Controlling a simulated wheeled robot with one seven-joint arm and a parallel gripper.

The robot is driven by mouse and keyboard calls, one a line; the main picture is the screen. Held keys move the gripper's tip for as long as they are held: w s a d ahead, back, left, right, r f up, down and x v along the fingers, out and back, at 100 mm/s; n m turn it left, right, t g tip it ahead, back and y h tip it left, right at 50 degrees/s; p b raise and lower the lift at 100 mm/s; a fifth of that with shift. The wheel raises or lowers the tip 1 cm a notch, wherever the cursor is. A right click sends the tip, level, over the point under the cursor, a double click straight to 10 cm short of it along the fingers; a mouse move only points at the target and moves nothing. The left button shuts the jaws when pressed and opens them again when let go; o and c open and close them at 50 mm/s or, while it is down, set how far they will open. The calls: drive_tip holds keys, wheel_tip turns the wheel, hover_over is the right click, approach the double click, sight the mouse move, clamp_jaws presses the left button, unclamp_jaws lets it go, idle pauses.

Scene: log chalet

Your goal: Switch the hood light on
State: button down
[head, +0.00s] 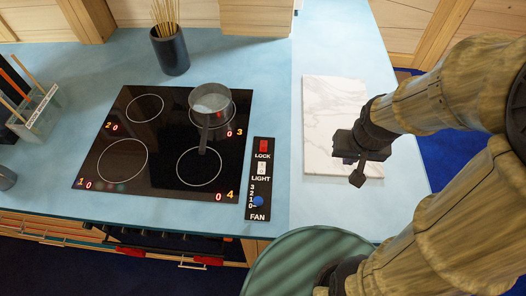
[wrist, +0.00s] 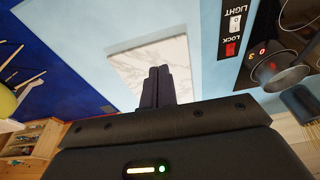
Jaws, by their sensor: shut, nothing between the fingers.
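A black control panel (head: 259,228) lies on the blue counter, right of the cooktop. The white LIGHT switch (head: 262,168) sits on it, between the red LOCK switch (head: 263,146) and the blue FAN knob (head: 258,201). In the wrist view the LIGHT switch (wrist: 236,22) and red LOCK switch (wrist: 231,49) show upside down at the upper right. Which way the LIGHT switch is set is too small to tell. My gripper (head: 357,180) is shut and empty, over the marble board, well right of the panel. Its closed fingers also show in the wrist view (wrist: 158,72).
A black cooktop (head: 133,187) with a pot (head: 210,97) on its back right ring lies left of the panel; the pot's handle points forward. A white marble board (head: 320,110) lies below my gripper. The counter between panel and board is clear.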

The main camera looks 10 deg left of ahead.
drive_tip(key=shift+w, duration=0.1)
drive_tip(key=b, duration=0.4)
hover_over(262, 163)
drive_tip(key=s, duration=0.3)
drive_tip(key=s+x, duration=0.2)
drive_tip(key=x, duration=0.7)
drive_tip(key=shift+d+n+g, duration=0.15)
drive_tip(key=shift+n+g, duration=0.15)
drive_tip(key=shift+f, duration=0.1)
drive_tip(key=f, duration=0.4)
drive_tip(key=w+f+p, duration=0.1)
drive_tip(key=f, duration=0.4)
drive_tip(key=w+f+p, duration=0.1)
drive_tip(key=f, duration=0.3)
drive_tip(key=shift+w+f, duration=0.2)
drive_tip(key=shift+f, duration=0.2)
